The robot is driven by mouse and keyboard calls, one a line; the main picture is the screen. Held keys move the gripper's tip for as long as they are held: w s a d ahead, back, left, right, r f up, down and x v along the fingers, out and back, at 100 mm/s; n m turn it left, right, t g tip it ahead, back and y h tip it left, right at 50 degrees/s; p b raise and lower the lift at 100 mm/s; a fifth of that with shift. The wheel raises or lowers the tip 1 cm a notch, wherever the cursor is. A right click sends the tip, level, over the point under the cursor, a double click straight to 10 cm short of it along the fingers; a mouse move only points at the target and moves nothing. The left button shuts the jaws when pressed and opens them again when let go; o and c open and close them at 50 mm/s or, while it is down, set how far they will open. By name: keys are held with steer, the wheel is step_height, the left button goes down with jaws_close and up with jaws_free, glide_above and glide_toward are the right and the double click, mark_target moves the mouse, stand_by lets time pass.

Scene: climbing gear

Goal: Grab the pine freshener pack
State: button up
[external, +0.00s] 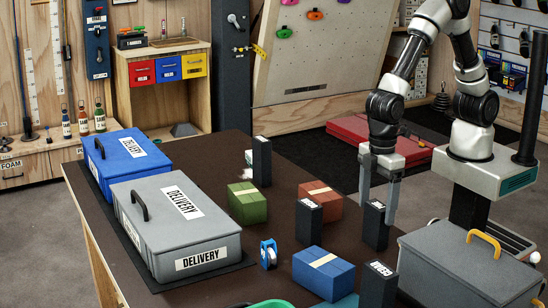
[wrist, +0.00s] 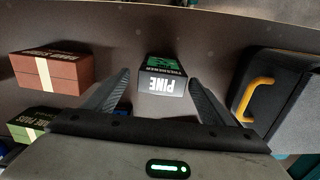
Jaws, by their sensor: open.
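The pine freshener pack (wrist: 163,86) is a small dark box with a white PINE label and a green top panel in the wrist view. In the external view, the matching dark box (external: 375,232) stands upright near the table's right edge. My gripper (external: 377,210) is above and around this box, fingers pointing down. In the wrist view my gripper (wrist: 158,80) is open, with the pack showing between its fingertips and a gap on each side. I cannot tell how far down the fingers reach beside it.
A brown box (external: 322,202) and a dark box (external: 308,222) stand left of the pack. Another dark box (external: 378,287) is nearer the camera. A grey case with yellow handle (external: 455,272) is close on the right. A blue box (external: 323,270) and green box (external: 247,205) are farther left.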

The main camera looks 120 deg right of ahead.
mark_target(376, 224)
steer(key=shift+s+a+f+b, duration=0.1)
steer(key=shift+f+b, duration=0.1)
steer(key=shift+f, duration=1.2)
steer(key=shift+a+f+b, duration=0.1)
steer(key=shift+f+b, duration=0.05)
steer(key=shift+f, duration=1.2)
steer(key=shift+c, duration=0.3)
steer(key=c, duration=1.2)
steer(key=shift+o, duration=0.2)
steer(key=shift+r, duration=0.1)
